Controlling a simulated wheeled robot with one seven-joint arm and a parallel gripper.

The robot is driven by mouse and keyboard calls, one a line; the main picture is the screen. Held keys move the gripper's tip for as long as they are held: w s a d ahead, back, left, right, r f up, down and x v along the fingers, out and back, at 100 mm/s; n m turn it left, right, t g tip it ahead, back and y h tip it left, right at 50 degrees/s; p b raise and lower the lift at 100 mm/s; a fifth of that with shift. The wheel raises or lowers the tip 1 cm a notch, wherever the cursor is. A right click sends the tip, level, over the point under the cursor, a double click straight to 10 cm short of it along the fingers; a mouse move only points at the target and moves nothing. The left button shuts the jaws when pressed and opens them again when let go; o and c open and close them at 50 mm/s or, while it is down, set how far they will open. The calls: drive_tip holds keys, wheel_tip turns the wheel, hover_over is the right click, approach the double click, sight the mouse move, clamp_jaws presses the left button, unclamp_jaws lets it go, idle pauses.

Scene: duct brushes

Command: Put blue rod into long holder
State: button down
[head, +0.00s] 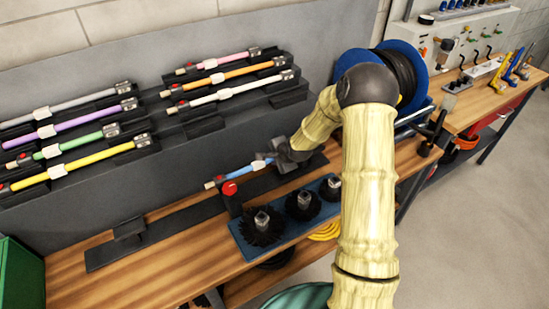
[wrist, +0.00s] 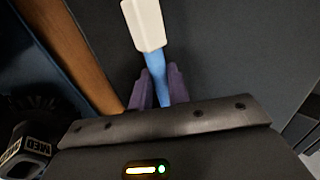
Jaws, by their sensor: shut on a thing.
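The blue rod (head: 243,172) has a light tip at its left end and is held tilted above the bench. My gripper (head: 272,157) is shut on its right part. In the wrist view, the blue rod (wrist: 155,75) runs between the purple fingers of my gripper (wrist: 157,85), with a white collar (wrist: 146,25) beyond them. A long dark base (head: 180,218), apparently the long holder, lies along the bench below, with a bracket (head: 128,229) near its left end. A post with a red knob (head: 230,188) stands by the rod's left part; I cannot tell whether they touch.
Several coloured rods, including a yellow one (head: 85,163) and an orange one (head: 235,74), lie on wall racks behind. A blue tray (head: 285,225) with black brushes stands in front of the base. A blue reel (head: 408,62) is at the right.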

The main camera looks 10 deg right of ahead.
drive_tip(key=shift+f+b, duration=0.35)
drive_tip(key=shift+f, duration=0.2)
drive_tip(key=shift+w+f, duration=0.1)
drive_tip(key=shift+f, duration=0.15)
drive_tip(key=shift+a+f, duration=0.1)
drive_tip(key=shift+f, duration=0.05)
drive_tip(key=c, duration=1.3)
unclamp_jaws()
drive_tip(key=shift+o, duration=0.2)
drive_tip(key=v, duration=1.7)
drive_tip(key=shift+s+d, duration=0.2)
drive_tip(key=shift+s, duration=0.05)
